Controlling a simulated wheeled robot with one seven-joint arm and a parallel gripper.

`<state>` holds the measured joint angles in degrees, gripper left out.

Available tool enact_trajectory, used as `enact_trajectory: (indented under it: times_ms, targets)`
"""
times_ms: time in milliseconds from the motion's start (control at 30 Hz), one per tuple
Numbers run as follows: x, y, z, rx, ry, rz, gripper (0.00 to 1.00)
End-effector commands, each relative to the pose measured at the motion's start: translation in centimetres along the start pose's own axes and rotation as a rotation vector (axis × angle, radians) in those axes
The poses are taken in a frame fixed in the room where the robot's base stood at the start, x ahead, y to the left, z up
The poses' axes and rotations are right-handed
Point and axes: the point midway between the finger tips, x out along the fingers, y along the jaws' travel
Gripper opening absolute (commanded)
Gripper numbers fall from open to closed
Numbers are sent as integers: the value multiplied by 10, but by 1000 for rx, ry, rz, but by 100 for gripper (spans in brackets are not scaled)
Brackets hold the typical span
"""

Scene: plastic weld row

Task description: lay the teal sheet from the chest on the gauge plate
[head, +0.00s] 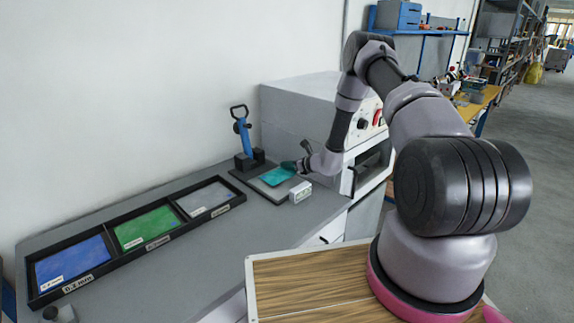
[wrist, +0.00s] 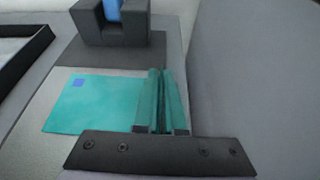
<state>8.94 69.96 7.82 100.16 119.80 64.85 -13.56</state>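The teal sheet (head: 278,176) is a thin flat rectangle over the gauge plate (head: 262,183) in the head view. In the wrist view the sheet (wrist: 95,105) extends left from my fingers, with a small blue square in its far left corner. My gripper (head: 291,165) is low at the sheet's far right side. In the wrist view its teal fingers (wrist: 161,100) are close together and cover the sheet's right edge. I cannot tell whether they pinch that edge or whether the sheet lies fully flat on the plate.
A blue-handled clamp (head: 243,135) stands on a dark block behind the plate. A small white labelled block (head: 300,192) sits at the plate's front right. A black tray (head: 100,223) with blue, green and grey sheets lies left. A grey machine (head: 300,105) stands close behind and right.

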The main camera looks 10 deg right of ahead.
Motion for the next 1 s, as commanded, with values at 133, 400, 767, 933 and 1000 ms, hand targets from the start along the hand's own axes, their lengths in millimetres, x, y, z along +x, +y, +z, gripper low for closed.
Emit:
enact_trajectory:
  times_ms: [133, 400, 767, 933, 1000]
  targets:
    - [0, 0, 0, -1, 1, 0, 35]
    - [-1, 0, 2, -1, 0, 0, 35]
    - [-62, -1, 3, 0, 2, -1, 35]
    - [-95, 0, 3, 1, 1, -1, 35]
    - [-105, 0, 3, 0, 0, -1, 35]
